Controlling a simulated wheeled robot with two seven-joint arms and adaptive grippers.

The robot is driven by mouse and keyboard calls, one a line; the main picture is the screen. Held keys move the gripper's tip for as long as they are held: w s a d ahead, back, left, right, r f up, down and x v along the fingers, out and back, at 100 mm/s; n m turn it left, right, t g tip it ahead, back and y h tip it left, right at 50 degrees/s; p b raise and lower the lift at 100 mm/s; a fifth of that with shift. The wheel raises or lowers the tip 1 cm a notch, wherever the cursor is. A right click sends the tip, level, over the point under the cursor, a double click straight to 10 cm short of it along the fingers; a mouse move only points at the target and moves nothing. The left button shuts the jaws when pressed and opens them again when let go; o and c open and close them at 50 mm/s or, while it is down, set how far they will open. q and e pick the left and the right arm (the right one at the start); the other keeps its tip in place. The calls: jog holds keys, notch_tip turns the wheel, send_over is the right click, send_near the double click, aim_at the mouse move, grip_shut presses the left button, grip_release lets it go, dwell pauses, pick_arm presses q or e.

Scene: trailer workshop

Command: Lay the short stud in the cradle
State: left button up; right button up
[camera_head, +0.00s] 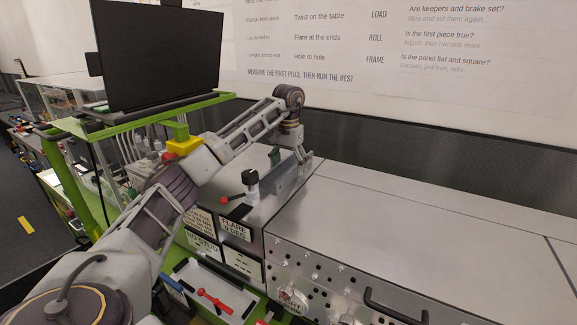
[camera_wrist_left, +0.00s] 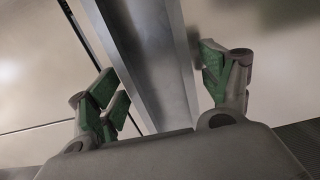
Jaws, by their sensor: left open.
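A grey metal channel, which looks like the short stud (camera_head: 288,180), stands out on the metal bench near the gripper in the head view. In the left wrist view a long folded metal channel (camera_wrist_left: 152,50) runs between my fingers. My left gripper (camera_wrist_left: 162,92) is open, with one green-padded finger on each side of the channel. In the head view my left gripper (camera_head: 303,155) is small, at the far end of the arm, close to the channel. I cannot clearly make out the cradle. My right gripper is not in view.
A black-capped post (camera_head: 252,183) and a red-knobbed lever (camera_head: 226,199) stand left of the channel. The bench top (camera_head: 420,215) to the right is clear. A dark monitor (camera_head: 158,55) sits on a green frame at the left. A red-handled tool (camera_head: 214,300) lies in a tray below.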

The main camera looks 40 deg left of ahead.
pick_arm(q)
jog(key=shift+r, duration=0.25)
jog(key=shift+r, duration=1.05)
notch_tip(320, 180, up, 10)
jog(key=shift+f, duration=0.2)
dwell(0.6)
dwell(0.4)
jog(key=shift+o, duration=0.5)
jog(key=shift+f, duration=0.1)
